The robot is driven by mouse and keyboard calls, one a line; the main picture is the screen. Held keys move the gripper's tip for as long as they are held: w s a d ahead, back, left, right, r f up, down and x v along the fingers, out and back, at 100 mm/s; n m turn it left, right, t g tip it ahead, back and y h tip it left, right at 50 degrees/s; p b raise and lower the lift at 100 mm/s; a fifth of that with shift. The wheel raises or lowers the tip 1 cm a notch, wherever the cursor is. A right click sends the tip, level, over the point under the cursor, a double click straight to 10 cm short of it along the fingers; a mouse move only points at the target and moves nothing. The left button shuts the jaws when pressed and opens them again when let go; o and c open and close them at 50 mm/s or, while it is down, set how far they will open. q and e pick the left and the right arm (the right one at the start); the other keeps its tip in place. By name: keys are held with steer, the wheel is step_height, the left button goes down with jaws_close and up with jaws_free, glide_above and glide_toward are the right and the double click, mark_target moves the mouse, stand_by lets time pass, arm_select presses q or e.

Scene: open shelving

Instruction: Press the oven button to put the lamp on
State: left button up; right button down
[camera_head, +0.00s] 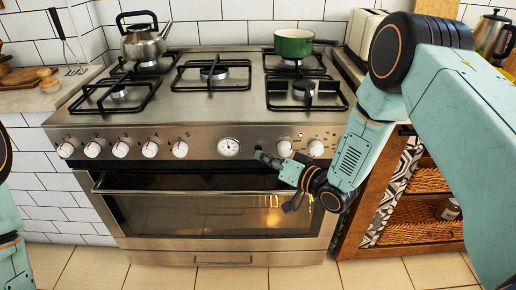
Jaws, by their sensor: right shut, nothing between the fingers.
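The steel oven (140,188) stands ahead with a control panel (204,136) along its front. Small button-like marks (300,136) sit on the right part of the panel; they are too small to make out clearly. My right gripper (261,157) is shut and empty. Its dark tips are at the panel's lower part, between the round dial (228,147) and a white knob (284,148); I cannot tell whether they touch it. A warm glow (272,212) shows in the right part of the oven window. My left arm shows at the left edge, its gripper out of view.
A kettle (143,42) and a green pot (293,43) stand on the hob. White knobs (120,149) line the panel. The door handle (190,192) runs below. A wooden shelf unit with baskets (428,181) stands at right. The tiled floor (95,268) in front is clear.

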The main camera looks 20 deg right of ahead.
steer(key=shift+s, duration=0.2)
steer(key=shift+s+a+p, duration=0.3)
steer(key=shift+s+p, duration=0.05)
steer(key=shift+s, duration=0.6)
steer(key=shift+s+a+p, duration=0.25)
steer(key=shift+s+p, duration=0.1)
steer(key=shift+s, duration=0.6)
steer(key=shift+s+a+p, duration=0.3)
steer(key=shift+s+p, duration=0.05)
steer(key=shift+s, duration=0.6)
